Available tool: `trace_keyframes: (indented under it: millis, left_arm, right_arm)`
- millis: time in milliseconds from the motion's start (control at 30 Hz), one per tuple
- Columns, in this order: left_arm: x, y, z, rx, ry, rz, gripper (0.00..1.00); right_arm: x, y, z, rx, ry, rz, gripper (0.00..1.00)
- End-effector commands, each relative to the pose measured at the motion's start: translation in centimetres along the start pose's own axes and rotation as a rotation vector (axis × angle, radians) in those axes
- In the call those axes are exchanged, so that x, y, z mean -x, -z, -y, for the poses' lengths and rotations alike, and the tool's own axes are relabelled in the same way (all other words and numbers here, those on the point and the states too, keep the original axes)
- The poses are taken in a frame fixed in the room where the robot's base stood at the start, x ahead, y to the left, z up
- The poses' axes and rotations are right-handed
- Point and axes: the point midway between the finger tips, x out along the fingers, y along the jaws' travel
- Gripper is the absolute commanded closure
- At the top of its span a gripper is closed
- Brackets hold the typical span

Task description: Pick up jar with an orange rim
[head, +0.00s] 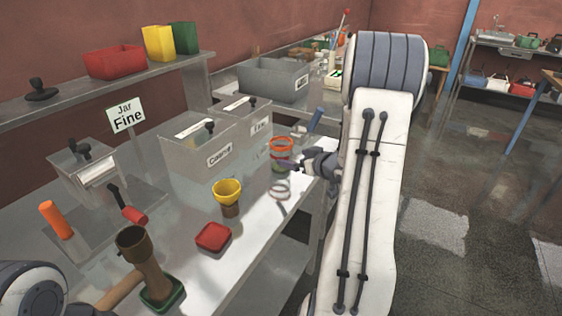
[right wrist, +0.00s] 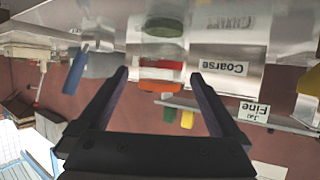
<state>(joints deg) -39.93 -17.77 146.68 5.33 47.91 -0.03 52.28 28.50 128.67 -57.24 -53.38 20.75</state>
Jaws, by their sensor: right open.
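The jar with an orange rim (head: 281,143) stands upright on the table near its right edge, in front of the clear bins. It looks transparent, with red and green showing below the rim. My right gripper (head: 289,164) is open beside the jar at its right and partly covers its lower side. In the right wrist view, which is upside down, the jar (right wrist: 162,72) lies in line with the gap between the open fingers (right wrist: 160,74). I cannot tell whether the fingertips reach around it. My left gripper is not in view.
A yellow-rimmed cup (head: 227,190), a pale ring (head: 279,189) and a red dish (head: 212,237) are nearby on the table. The "Coarse" bin (head: 193,148) stands behind left. A blue-handled tool (head: 314,121) is behind the jar.

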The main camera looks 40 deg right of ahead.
Motion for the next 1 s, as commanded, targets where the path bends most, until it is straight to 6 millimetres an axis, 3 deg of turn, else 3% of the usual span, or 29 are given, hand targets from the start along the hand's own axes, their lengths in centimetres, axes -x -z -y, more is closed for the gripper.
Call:
trace_keyframes:
  millis: [100,333,600,900,933,1000]
  left_arm:
    - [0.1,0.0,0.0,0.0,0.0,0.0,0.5]
    - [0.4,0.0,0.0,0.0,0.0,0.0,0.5]
    - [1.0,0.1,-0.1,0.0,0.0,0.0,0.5]
    - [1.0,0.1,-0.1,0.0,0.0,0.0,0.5]
    - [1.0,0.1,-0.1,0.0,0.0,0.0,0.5]
    - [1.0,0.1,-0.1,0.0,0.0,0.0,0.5]
  right_arm:
    - [-1.9,0.0,0.1,0.0,0.002,0.001,0.0]
    - [-3.7,0.0,0.1,0.0,0.001,0.002,0.0]
    - [-7.5,-0.1,0.3,0.001,0.001,0.002,0.0]
    - [-8.1,-0.1,0.2,0.001,-0.002,0.002,0.0]
    - [-8.1,-0.1,0.2,0.001,-0.002,0.002,0.08]
    - [-8.1,-0.1,0.2,0.001,-0.002,0.002,0.34]
